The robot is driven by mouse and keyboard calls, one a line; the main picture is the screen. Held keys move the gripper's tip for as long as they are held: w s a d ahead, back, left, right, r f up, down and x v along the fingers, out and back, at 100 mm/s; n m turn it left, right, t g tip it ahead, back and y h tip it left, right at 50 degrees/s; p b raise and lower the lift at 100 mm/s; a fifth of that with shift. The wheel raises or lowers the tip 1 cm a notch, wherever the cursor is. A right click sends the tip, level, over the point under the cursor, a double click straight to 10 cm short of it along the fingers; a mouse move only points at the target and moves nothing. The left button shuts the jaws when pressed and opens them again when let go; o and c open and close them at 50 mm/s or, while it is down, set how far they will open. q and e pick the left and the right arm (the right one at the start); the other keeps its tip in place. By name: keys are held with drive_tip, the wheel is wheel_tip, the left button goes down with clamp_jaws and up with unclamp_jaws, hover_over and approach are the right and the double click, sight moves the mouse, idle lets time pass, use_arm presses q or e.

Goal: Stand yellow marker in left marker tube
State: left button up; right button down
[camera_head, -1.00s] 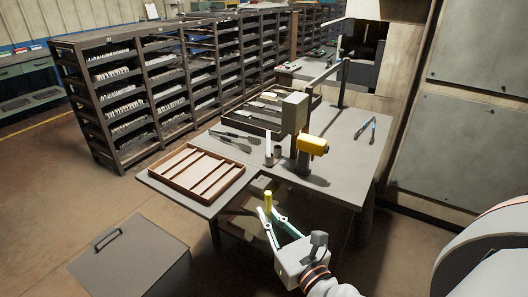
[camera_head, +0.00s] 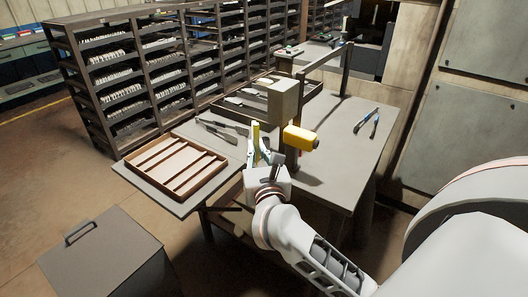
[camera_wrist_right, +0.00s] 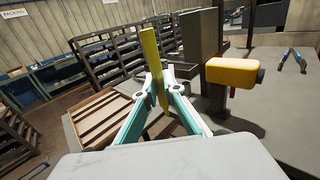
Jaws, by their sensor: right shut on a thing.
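The yellow marker (camera_head: 255,137) is held in my right gripper (camera_head: 257,154), which is shut on it. It points up between the fingertips, close to upright in the head view. In the right wrist view the marker (camera_wrist_right: 152,62) leans a little to the left, with its lower end between the fingers (camera_wrist_right: 160,88). The gripper is at the front part of the workbench, left of the yellow-headed device. The marker tubes are mostly hidden behind the gripper and marker, so I cannot tell the gap between marker and tubes. My left gripper is not in view.
The yellow-headed device (camera_head: 300,137) and its grey post stand just right of the gripper. A brown divided tray (camera_head: 172,168) lies to the left. Blue-handled pliers (camera_head: 367,121) lie at the right on the bench (camera_head: 335,155). Shelving (camera_head: 150,75) stands behind.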

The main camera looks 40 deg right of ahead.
use_arm(q)
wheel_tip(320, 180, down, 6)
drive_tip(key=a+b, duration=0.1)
drive_tip(key=b, duration=0.6)
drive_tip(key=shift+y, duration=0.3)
use_arm(e)
drive_tip(key=w+d+m+g+h, duration=0.5)
drive_tip(key=w+m+g+h, duration=0.3)
drive_tip(key=w+g+h, duration=0.1)
drive_tip(key=shift+w+d+r+m+g, duration=0.2)
drive_tip(key=shift+w+d+m+g, duration=0.25)
drive_tip(key=shift+w, duration=0.55)
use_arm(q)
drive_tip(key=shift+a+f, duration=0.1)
use_arm(e)
drive_tip(key=shift+a, duration=0.1)
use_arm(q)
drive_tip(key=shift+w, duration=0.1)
use_arm(e)
drive_tip(key=shift+w, duration=0.1)
